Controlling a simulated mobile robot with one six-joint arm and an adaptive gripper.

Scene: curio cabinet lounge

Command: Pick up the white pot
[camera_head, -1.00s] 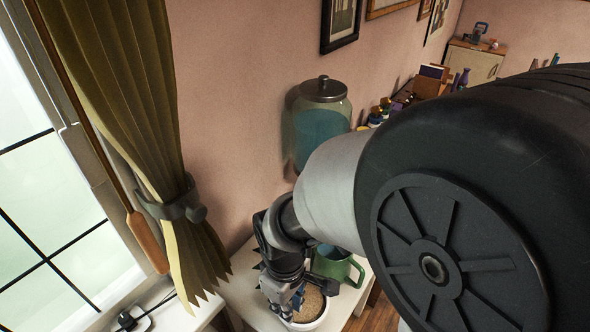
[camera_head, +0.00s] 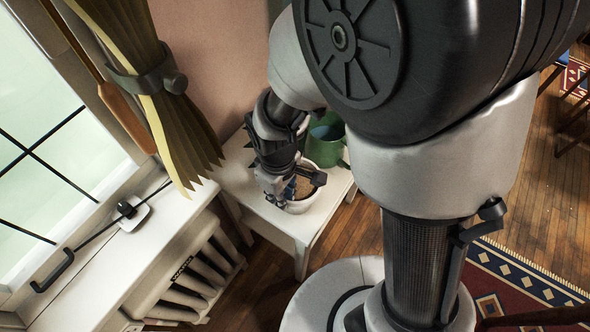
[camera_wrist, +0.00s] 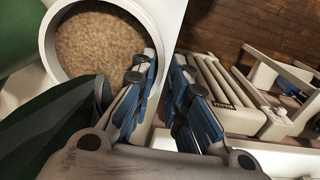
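The white pot (camera_head: 305,207), filled with brown grainy soil, stands upright on a small white table (camera_head: 262,203). In the wrist view, the pot's rim (camera_wrist: 148,22) fills the upper left. My gripper (camera_head: 291,190) points down at the pot's near left side, partly hiding it. In the wrist view my gripper (camera_wrist: 166,62) has its blue-padded fingers apart. The left finger overlaps the pot's right rim and the right finger is outside it. I cannot tell whether either finger touches the wall.
A green mug (camera_head: 324,146) stands close behind the pot; its side also fills the wrist view's left edge (camera_wrist: 18,35). A white radiator (camera_head: 196,275) and windowsill (camera_head: 150,240) are left of the table. A tied curtain (camera_head: 165,90) hangs nearby. Wooden floor lies right.

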